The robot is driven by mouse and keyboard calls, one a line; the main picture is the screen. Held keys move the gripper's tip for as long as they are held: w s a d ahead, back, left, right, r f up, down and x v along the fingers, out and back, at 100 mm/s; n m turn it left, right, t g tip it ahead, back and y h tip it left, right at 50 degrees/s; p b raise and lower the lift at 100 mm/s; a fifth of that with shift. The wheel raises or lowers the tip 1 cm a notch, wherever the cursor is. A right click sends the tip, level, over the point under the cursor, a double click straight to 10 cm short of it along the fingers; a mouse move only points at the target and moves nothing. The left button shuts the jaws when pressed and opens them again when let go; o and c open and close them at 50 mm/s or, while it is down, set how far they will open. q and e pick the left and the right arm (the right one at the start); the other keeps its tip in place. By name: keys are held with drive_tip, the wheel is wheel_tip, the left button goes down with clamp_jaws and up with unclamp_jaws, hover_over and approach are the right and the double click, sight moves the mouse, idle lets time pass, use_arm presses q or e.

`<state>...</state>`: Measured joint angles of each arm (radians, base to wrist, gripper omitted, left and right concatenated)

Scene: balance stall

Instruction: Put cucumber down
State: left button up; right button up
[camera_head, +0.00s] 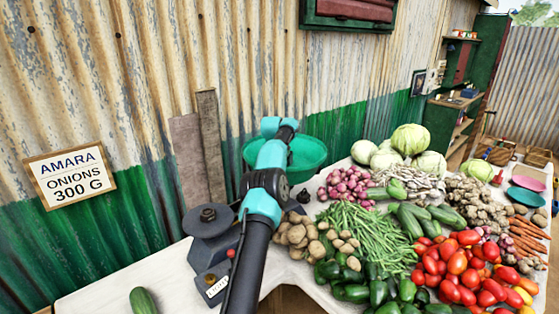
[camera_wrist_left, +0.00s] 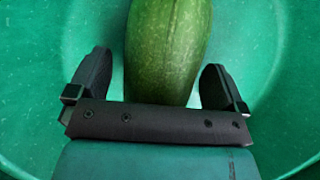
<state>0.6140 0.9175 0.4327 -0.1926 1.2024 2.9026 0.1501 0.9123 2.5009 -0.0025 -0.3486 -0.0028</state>
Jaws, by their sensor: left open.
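In the left wrist view a green cucumber (camera_wrist_left: 170,45) lies in the green basin (camera_wrist_left: 268,40), its near end between the two spread black fingers of my left gripper (camera_wrist_left: 157,78). A gap shows on each side, so the fingers do not grip it. In the head view my left arm reaches over the green basin (camera_head: 312,152), and its fingers and that cucumber are hidden. Another cucumber (camera_head: 142,301) lies on the white table at the front left. My right gripper is not in view.
A dark scale (camera_head: 212,250) with a round weight on its plate stands left of my arm. Potatoes (camera_head: 297,235), onions (camera_head: 347,185), green beans (camera_head: 365,235), peppers, tomatoes (camera_head: 465,270) and cabbages crowd the right. A sign (camera_head: 70,175) reads "AMARA ONIONS 300 G". Bare tabletop shows at the left.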

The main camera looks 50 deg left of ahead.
use_arm(q)
drive_tip(key=v, duration=1.1)
drive_tip(key=shift+s+d+r, duration=0.1)
drive_tip(key=shift+s+r, duration=0.05)
drive_tip(key=shift+r, duration=0.15)
